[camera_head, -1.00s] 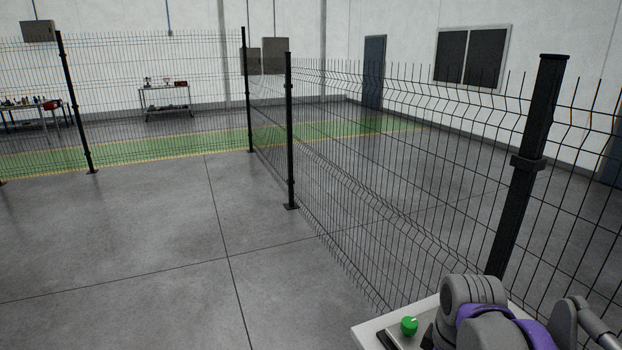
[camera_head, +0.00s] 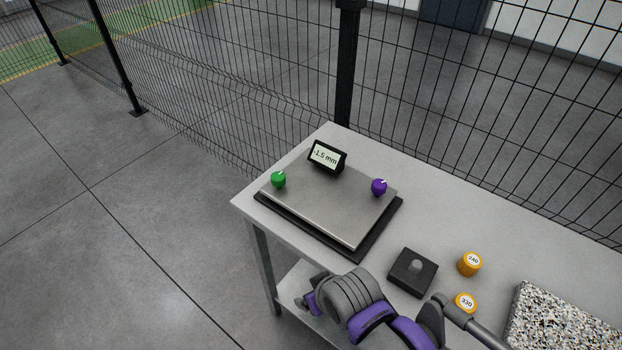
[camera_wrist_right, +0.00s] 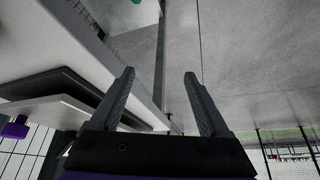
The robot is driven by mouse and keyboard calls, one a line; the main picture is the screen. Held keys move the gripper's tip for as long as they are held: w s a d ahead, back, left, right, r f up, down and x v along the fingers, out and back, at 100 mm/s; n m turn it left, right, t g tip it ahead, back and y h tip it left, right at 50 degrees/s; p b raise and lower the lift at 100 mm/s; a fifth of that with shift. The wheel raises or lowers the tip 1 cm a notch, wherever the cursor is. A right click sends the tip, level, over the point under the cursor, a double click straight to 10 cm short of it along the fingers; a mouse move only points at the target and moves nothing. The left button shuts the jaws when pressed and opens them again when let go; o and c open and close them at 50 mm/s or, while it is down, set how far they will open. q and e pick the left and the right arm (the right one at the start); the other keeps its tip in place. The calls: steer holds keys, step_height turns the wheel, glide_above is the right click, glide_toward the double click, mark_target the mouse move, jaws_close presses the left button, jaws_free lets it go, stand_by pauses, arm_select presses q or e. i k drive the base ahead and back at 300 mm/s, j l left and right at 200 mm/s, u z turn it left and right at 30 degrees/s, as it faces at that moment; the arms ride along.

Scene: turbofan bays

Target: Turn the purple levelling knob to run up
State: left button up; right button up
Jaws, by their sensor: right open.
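The purple knob (camera_head: 379,187) sits at the right corner of a grey metal plate (camera_head: 330,200) on a dark base in the head view. A white mark shows on its top. A green knob (camera_head: 278,180) sits at the plate's left corner. A small display (camera_head: 326,156) at the back edge reads -1.5 mm. My right gripper (camera_wrist_right: 158,73) is open and empty in the right wrist view, apart from both knobs. A purple piece (camera_wrist_right: 14,128), apparently the purple knob, shows at that view's left edge. My left gripper is not in view.
The pale bench (camera_head: 450,215) also holds a dark block with a knob (camera_head: 413,272), yellow weights marked 240 (camera_head: 469,263) and 330 (camera_head: 465,303), and a speckled slab (camera_head: 560,325). A mesh fence (camera_head: 450,110) stands behind. Floor to the left is clear.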

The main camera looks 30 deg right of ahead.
mark_target(378, 188)
steer(key=z, duration=1.65)
